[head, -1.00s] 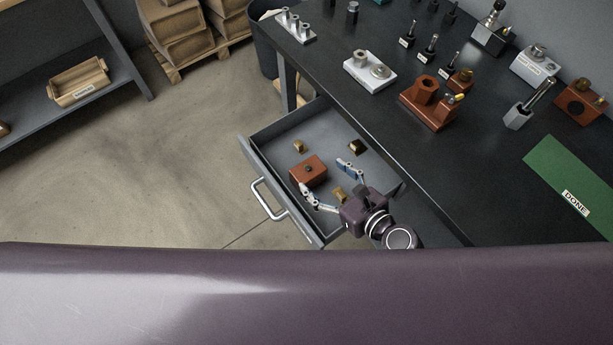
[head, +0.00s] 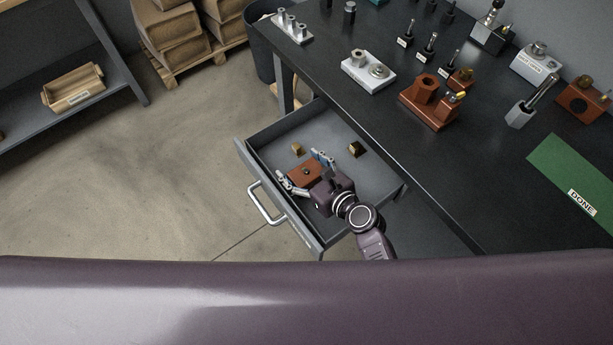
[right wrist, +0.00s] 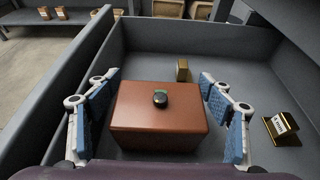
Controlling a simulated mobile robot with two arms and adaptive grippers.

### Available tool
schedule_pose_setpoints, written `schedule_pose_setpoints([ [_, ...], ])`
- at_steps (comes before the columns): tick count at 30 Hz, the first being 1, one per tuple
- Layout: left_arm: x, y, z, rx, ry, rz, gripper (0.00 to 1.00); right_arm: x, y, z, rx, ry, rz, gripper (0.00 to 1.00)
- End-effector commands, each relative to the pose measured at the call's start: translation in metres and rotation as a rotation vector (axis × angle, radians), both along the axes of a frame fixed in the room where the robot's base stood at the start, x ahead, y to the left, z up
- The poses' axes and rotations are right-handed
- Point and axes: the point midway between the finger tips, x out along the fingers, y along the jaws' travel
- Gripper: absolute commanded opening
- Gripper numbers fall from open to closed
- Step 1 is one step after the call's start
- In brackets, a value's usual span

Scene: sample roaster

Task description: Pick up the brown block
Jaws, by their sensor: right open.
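The brown block (head: 303,172), a reddish-brown box with a dark round knob on top, lies in the open drawer (head: 374,182). The block fills the middle of the right wrist view (right wrist: 158,122). My right gripper (head: 302,170) is open inside the drawer, with one blue-padded finger on each side of the block. My left gripper is not in view.
Small brass pieces (head: 297,149) and (head: 355,149) lie in the drawer beyond and right of the block. The drawer's walls (right wrist: 62,85) are close on the left. The dark worktop (head: 450,180) above holds several tools and a green DONE mat (head: 572,172).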

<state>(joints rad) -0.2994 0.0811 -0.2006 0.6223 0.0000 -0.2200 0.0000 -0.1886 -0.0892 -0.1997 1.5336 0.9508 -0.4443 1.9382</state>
Motion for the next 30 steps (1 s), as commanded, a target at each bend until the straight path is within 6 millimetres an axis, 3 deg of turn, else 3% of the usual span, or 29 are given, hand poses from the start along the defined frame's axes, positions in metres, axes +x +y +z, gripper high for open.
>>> schedule_pose_setpoints([
  [4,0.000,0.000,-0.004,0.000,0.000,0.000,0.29,0.014,0.010,-0.008,0.000,0.000,0.000,0.74],
  [13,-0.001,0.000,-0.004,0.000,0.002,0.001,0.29,0.017,0.012,-0.009,0.001,0.001,0.000,0.74],
  [27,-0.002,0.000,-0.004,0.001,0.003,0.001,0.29,0.016,0.012,-0.010,-0.001,0.003,0.001,0.22],
  [30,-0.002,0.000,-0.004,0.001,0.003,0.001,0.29,0.015,0.012,-0.011,-0.001,0.004,0.001,0.20],
])
